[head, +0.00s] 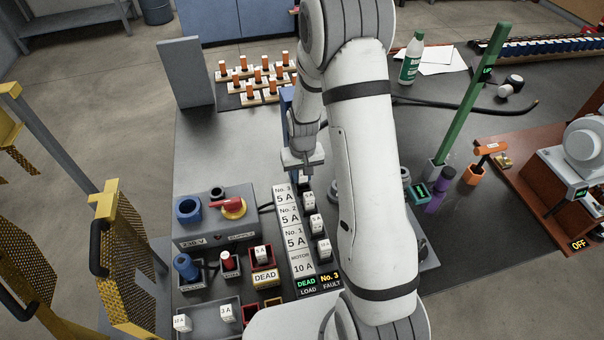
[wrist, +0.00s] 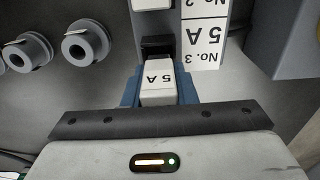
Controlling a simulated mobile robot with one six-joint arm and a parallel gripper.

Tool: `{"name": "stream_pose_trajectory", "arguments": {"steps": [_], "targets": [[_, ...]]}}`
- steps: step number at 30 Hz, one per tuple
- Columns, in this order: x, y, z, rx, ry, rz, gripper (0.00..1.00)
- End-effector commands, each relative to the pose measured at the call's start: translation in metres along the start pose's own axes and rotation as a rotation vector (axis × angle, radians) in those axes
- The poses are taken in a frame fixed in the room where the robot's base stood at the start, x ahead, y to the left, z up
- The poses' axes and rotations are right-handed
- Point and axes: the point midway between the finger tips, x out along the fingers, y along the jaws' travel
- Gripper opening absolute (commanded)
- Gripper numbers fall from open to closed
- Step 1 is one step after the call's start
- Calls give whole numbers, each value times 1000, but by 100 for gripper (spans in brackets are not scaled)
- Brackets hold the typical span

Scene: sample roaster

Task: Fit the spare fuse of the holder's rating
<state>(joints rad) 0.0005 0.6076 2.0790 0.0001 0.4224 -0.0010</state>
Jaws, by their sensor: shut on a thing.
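My gripper (head: 303,170) is at the No. 3 position at the far end of the fuse panel (head: 299,262). In the wrist view its blue fingers (wrist: 158,92) are shut on a white fuse marked 5 A (wrist: 158,78). A dark holder opening (wrist: 158,48) shows just past the fuse, beside the label No. 3, 5 A (wrist: 200,45). I cannot tell how far the fuse is into the holder. White fuses (head: 316,224) stand in the other panel positions.
A grey tray (head: 207,304) holds white fuses, one marked 3 A. The 230 V supply box (head: 215,240) with a red handle (head: 226,205) stands left of the panel.

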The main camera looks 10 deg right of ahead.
Motion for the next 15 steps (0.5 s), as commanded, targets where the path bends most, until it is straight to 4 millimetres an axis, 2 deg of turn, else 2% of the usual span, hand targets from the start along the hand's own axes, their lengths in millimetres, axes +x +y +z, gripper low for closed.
{"name": "stream_pose_trajectory", "arguments": {"steps": [15], "targets": [[15, 0, 0, -1, 0, 0, 0]]}}
